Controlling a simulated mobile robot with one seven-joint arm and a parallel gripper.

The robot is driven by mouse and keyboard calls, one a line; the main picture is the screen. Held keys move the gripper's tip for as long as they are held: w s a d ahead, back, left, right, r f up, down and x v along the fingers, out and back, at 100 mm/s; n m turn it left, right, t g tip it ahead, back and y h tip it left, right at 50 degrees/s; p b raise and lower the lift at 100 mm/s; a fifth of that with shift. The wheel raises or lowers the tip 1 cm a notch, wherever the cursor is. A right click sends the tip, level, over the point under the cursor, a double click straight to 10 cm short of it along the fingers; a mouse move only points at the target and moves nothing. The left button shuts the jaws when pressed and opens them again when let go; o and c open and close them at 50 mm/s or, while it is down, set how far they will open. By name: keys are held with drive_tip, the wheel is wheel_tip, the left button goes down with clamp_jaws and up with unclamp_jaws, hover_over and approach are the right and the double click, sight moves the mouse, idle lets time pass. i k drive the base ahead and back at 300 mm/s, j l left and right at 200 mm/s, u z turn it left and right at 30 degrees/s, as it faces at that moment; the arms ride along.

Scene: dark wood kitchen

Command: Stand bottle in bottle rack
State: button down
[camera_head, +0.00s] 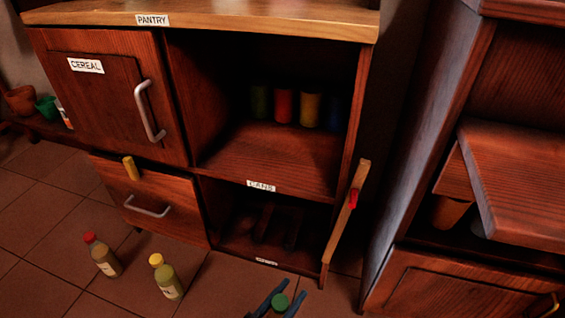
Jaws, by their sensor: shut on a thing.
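My gripper (290,292), with two dark blue fingers, is at the bottom edge of the view. It is shut on a bottle with a green cap (281,303); only the cap shows, the body is below the frame. A bottle with a red cap (104,259) and a bottle with a yellow cap (168,279) stand on the tiled floor to the left of my gripper. Dark shapes that may be the bottle rack (274,226) are in the shadowed lower right compartment of the pantry, beyond my gripper. Its details are hard to make out.
An open narrow door (346,224) with a red piece stands to the right of the lower compartment. Several coloured cans (284,107) are on the shelf above. A drawer (150,199) bearing a yellow cylinder (131,168) sticks out at left. Another cabinet (455,290) is at right.

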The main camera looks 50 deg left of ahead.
sight(310, 239)
drive_tip(key=i+j+z, duration=0.1)
drive_tip(key=i+j, duration=0.85)
